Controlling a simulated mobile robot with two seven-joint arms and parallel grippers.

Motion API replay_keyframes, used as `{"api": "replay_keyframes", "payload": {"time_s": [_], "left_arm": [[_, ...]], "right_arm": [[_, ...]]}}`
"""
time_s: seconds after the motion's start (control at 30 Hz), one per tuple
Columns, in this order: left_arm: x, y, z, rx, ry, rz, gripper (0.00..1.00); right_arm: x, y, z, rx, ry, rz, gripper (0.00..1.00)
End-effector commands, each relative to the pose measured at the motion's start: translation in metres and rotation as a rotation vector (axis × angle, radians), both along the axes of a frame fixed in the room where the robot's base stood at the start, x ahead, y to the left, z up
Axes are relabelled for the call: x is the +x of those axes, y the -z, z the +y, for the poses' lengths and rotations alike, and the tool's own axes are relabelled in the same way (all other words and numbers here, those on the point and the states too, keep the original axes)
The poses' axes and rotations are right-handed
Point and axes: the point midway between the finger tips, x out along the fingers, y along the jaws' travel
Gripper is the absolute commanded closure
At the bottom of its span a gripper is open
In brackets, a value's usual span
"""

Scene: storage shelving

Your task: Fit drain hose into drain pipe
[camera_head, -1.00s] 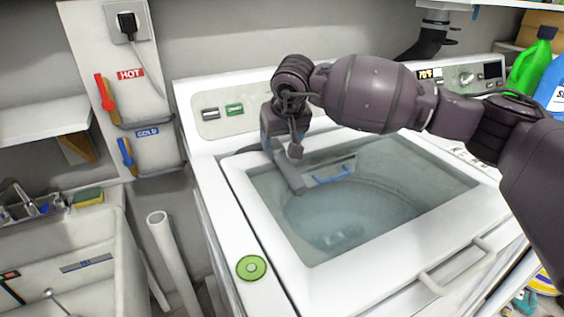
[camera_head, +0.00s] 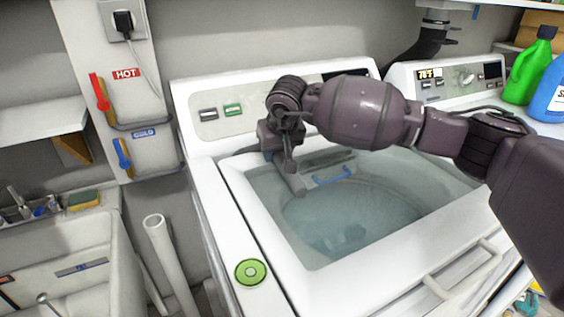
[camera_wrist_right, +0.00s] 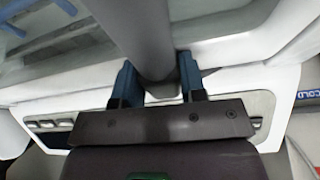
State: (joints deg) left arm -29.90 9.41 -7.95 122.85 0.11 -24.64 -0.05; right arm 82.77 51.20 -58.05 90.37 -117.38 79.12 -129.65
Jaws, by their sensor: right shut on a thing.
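My right gripper (camera_head: 282,152) is over the back left part of the washing machine's lid, fingers pointing down. In the right wrist view its two blue fingers (camera_wrist_right: 157,82) are shut on the grey drain hose (camera_wrist_right: 142,32). A short grey length of the hose (camera_head: 296,184) shows below the gripper in the head view; much of it is hidden by the gripper and arm. The drain pipe (camera_head: 168,255) is a white, open-topped upright tube, slightly tilted, between the sink and the washer. It is well to the left of the gripper. My left gripper is not in view.
The washer (camera_head: 232,235) has a glass lid and a green round button (camera_head: 251,272). The sink (camera_head: 60,235) is left of the pipe. The hot and cold valve panel (camera_head: 110,80) is on the wall above. Bottles (camera_head: 528,65) stand at the right.

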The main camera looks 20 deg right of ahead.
Motion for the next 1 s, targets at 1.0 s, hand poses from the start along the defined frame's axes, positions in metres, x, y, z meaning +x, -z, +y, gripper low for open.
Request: {"api": "replay_keyframes", "payload": {"time_s": [1.0], "left_arm": [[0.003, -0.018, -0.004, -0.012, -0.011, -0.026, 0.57]], "right_arm": [[0.0, -0.153, 0.0, 0.001, 0.001, -0.006, 0.87]]}}
